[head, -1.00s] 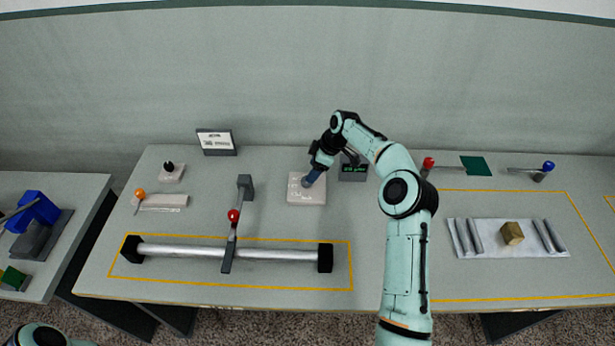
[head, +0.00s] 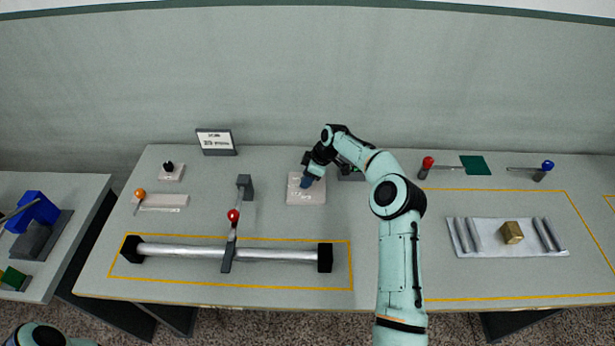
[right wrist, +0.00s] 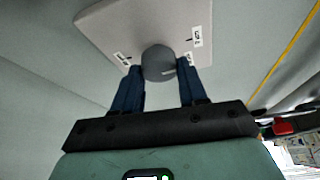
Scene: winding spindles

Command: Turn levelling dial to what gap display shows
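The levelling dial is a round grey knob (right wrist: 158,62) on a pale square plate (head: 306,195) in the middle of the table. The right wrist view shows printed labels and tick marks on the plate, too blurred to read. My right gripper (head: 307,182) is over the plate. In the right wrist view its blue fingers (right wrist: 160,80) flank the knob closely, with no clear gap. My left gripper is out of view.
A roller (head: 185,250) with a red-knobbed lever (head: 233,216) lies in front. A sign (head: 216,141) stands behind left. An orange-knobbed lever (head: 140,193) is at left. A tray (head: 490,251) with rods and a brass block (head: 511,232) is at right.

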